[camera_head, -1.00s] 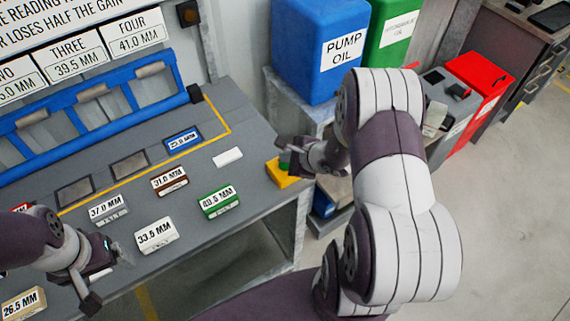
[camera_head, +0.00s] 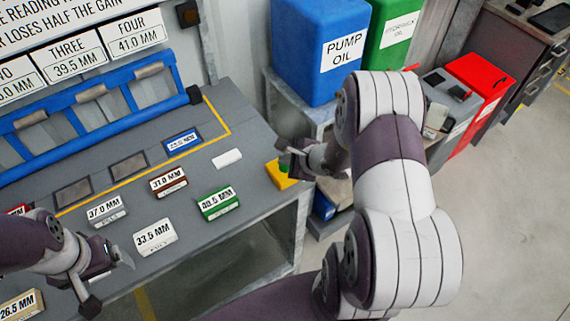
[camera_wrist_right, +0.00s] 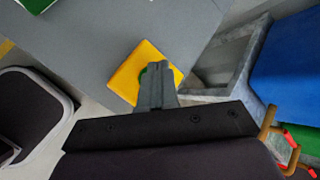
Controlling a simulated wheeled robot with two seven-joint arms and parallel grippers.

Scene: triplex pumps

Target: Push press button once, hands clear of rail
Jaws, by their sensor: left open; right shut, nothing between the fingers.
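The press button is a yellow block (camera_head: 281,178) with a green top (camera_head: 284,165), at the right end of the grey bench. My right gripper (camera_head: 287,150) is shut and empty, right by the green top. In the right wrist view, the shut fingers (camera_wrist_right: 155,75) overlap the yellow block (camera_wrist_right: 130,78) and hide most of the green top; contact cannot be told. The blue rail (camera_head: 60,148) with its grey clamps stands along the back left, apart from both grippers. My left gripper (camera_head: 112,268) is open and empty over the front left of the bench.
A blue pump oil bin (camera_head: 310,50) stands behind. The bench edge is close to the button.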

